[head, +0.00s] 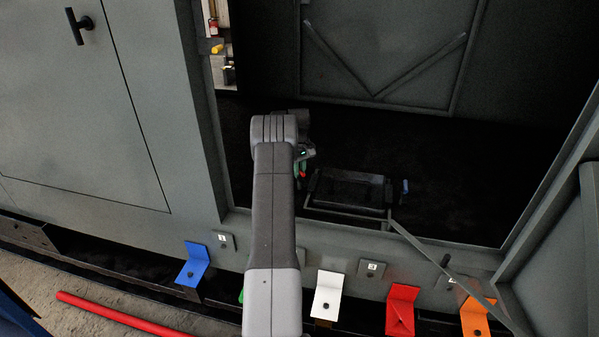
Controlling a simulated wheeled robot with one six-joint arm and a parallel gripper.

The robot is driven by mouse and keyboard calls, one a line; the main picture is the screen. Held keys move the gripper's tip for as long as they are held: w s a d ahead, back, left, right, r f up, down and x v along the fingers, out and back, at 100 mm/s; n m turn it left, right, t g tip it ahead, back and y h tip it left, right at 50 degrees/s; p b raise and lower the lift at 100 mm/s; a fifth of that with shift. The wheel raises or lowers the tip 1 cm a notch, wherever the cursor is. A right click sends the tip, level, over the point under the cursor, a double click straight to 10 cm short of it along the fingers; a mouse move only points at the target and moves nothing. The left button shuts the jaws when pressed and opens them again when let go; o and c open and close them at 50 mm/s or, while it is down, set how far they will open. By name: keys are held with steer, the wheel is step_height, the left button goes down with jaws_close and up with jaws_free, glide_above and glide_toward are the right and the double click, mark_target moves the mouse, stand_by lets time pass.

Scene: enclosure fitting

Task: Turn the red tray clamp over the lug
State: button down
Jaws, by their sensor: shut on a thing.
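A dark tray (348,188) sits inside the enclosure, past its front sill. At the tray's left side a small red piece, which looks like the red tray clamp (303,173), shows beside my arm. My gripper (304,167) is small and dark here, mostly hidden behind my arm, and is shut on this clamp. The fingertips and the lug are too small or hidden to make out, so I cannot tell how far the clamp is turned. A small blue piece (405,187) stands at the tray's right side.
Blue (193,263), white (327,294), red (401,309) and orange (476,315) angled brackets line the front sill (345,240). A thin grey bar (440,262) slants up to the tray's right corner. A grey door (82,100) is at left. A red rod (120,315) lies on the floor.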

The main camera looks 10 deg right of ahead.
steer(key=n, duration=0.5)
steer(key=shift+n, duration=0.3)
steer(key=n, duration=0.5)
steer(key=shift+r+n, duration=0.1)
steer(key=shift+n, duration=0.2)
steer(key=c, duration=1.3)
jaws_free()
steer(key=shift+c, duration=0.2)
step_height(320, 180, up, 14)
steer(key=shift+f, duration=0.25)
